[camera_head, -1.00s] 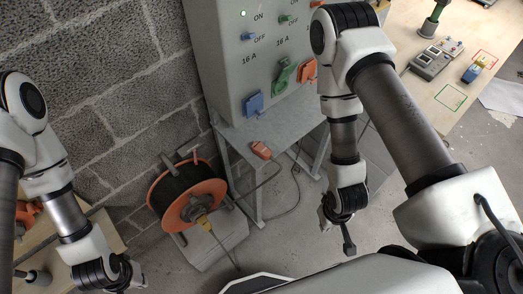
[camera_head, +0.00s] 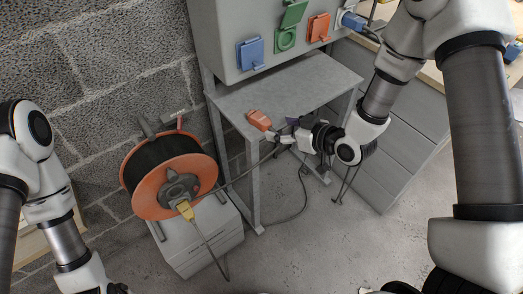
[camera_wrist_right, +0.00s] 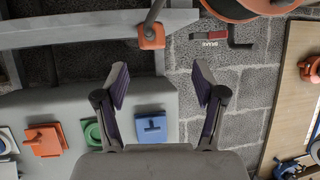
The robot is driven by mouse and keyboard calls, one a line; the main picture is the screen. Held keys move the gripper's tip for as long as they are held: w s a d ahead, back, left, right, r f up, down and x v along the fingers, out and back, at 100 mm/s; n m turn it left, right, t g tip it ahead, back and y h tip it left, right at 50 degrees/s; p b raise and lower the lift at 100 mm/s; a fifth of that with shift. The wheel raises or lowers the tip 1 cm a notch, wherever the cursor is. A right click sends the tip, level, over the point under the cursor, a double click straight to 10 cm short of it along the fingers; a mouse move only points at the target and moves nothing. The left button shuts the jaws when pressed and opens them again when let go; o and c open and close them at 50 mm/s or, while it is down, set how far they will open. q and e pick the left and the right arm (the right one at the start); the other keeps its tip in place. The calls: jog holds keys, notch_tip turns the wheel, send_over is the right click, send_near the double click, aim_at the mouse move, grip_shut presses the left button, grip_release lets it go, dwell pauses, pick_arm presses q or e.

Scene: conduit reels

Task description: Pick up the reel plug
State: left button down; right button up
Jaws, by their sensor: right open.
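The reel plug, an orange plug (camera_head: 259,119) with a dark cable, lies at the front edge of the grey metal shelf below the switch box. It also shows in the right wrist view (camera_wrist_right: 152,37), above and between my fingertips, its cable running upward. My right gripper (camera_head: 284,132) is open just right of the plug, its fingers pointing toward it. In the right wrist view the space between its fingertips (camera_wrist_right: 161,80) is empty and the plug lies beyond them. Only a sliver of my left gripper (camera_head: 115,289) shows at the bottom edge; its fingers are cut off.
An orange cable reel (camera_head: 150,198) with a yellow connector (camera_head: 185,210) stands on a pale box left of the shelf (camera_head: 305,82). The grey switch box (camera_head: 218,40) with coloured sockets hangs above the shelf. Loose cable lies near the shelf leg. Floor in front is clear.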

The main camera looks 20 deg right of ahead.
aim_at(267, 122)
jog(key=shift+w+d+f+t+b, duration=0.25)
jog(key=shift+w+f+t+b, duration=0.15)
jog(key=shift+w+f+b, duration=0.15)
jog(key=x, duration=0.8)
jog(key=shift+r+b, duration=0.25)
jog(key=shift+b, duration=0.15)
pick_arm(q)
notch_tip(267, 122, down, 4)
jog(key=shift+w+f, duration=0.1)
pick_arm(e)
jog(key=shift+c, duration=0.4)
jog(key=c, duration=1.1)
